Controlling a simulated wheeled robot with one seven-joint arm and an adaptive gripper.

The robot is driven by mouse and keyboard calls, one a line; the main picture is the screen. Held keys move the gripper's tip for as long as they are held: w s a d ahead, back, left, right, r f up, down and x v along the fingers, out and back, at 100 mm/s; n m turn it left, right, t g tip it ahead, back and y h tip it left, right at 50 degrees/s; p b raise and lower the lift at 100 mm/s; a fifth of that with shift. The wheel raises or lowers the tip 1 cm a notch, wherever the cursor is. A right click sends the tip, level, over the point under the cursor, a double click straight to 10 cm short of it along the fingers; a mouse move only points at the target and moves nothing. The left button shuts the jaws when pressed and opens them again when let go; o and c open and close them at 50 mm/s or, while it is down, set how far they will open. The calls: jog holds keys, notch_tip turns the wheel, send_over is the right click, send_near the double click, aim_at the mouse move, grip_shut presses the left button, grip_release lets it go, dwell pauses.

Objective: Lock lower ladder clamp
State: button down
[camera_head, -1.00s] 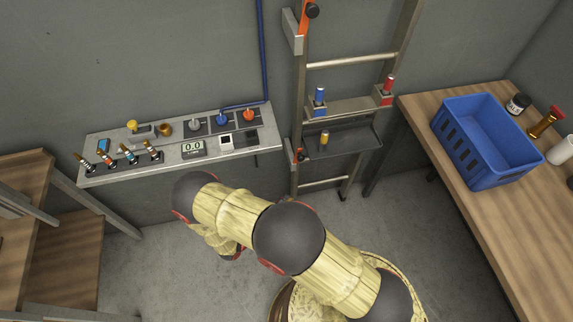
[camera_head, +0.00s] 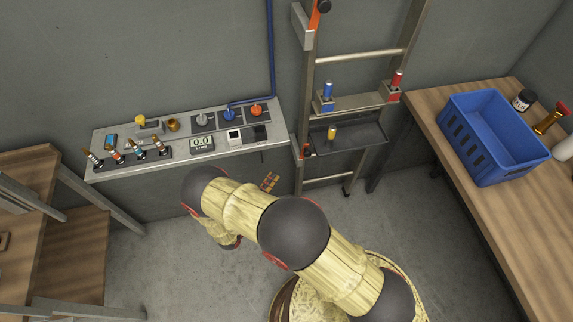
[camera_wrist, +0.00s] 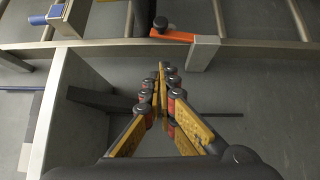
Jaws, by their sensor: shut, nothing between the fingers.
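The ladder (camera_head: 356,56) stands upright against the back wall. The lower ladder clamp (camera_head: 306,150) is a small orange part on its left rail, beside the dark shelf. The upper clamp (camera_head: 318,18) is orange with a black knob, at the top edge of the head view. My gripper (camera_head: 270,182) is below and left of the lower clamp, apart from it. In the wrist view my gripper (camera_wrist: 162,70) is shut and empty. An orange lever (camera_wrist: 173,36) with a black knob lies beyond the fingertips, probably the lower clamp; I cannot tell whether they touch.
A control panel (camera_head: 185,162) with several knobs and levers is at the left of the ladder. A dark shelf (camera_head: 365,136) crosses the ladder. A blue crate (camera_head: 492,139) stands on the right bench (camera_head: 463,190). A wooden table (camera_head: 30,172) is at the left.

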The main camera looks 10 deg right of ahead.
jog(key=s+d+b+x, duration=0.1)
jog(key=s+d+x, duration=0.1)
jog(key=x, duration=1)
jog(key=shift+w+d+b, duration=0.15)
jog(key=shift+b, duration=0.25)
jog(key=shift+r, duration=0.2)
